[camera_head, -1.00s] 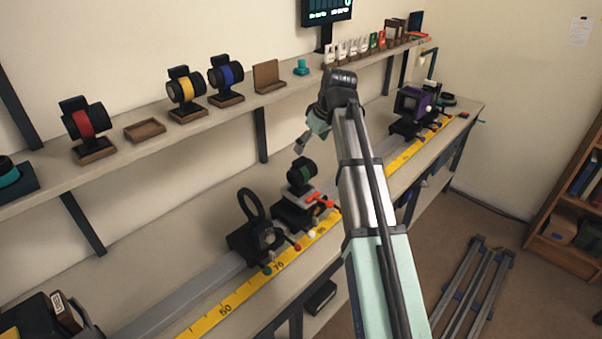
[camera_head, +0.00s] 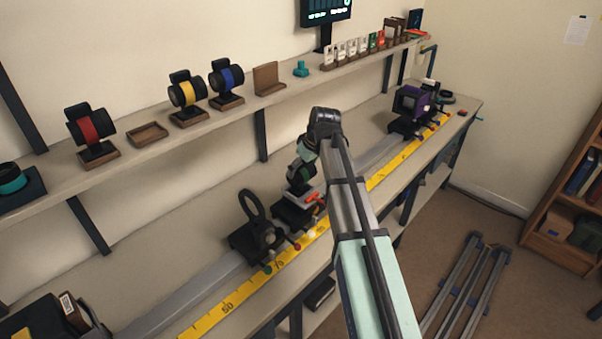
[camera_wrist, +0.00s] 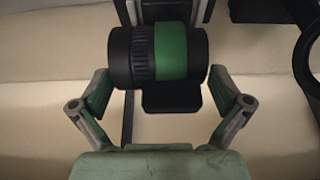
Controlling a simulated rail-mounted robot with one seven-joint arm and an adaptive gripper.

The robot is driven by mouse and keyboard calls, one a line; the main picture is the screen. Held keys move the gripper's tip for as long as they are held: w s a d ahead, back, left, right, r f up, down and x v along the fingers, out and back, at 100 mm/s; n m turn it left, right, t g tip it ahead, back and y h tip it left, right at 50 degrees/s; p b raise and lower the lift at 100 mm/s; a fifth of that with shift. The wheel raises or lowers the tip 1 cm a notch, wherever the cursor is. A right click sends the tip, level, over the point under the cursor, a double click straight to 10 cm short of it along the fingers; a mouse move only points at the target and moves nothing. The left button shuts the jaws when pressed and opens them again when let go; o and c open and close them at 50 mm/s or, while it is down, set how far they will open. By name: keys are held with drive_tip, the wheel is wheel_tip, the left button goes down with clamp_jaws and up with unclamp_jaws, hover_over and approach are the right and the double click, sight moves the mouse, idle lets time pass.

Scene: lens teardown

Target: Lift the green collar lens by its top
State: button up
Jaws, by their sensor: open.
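The green collar lens (camera_head: 299,174) sits on a carriage on the bench rail, partly covered by my gripper in the head view. In the wrist view the lens (camera_wrist: 158,55) is a black barrel lying crosswise with a green band, and a black block (camera_wrist: 172,97) adjoins it toward my gripper. My gripper (camera_wrist: 165,92) is open, with one finger near each end of the lens and nothing held. In the head view my gripper (camera_head: 303,165) is just above the lens; whether the fingers touch it cannot be told.
A black ring mount (camera_head: 252,207) stands left of the carriage on the rail, and a purple-framed device (camera_head: 411,98) stands farther right. The shelf (camera_head: 190,130) behind holds red, yellow and blue banded lenses. A yellow ruler (camera_head: 235,300) runs along the front.

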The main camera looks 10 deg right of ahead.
drive_tip(key=shift+w+a+f, duration=0.1)
drive_tip(key=shift+w+f, duration=0.1)
drive_tip(key=shift+f, duration=0.25)
drive_tip(key=c, duration=1.3)
drive_tip(key=shift+o, duration=0.2)
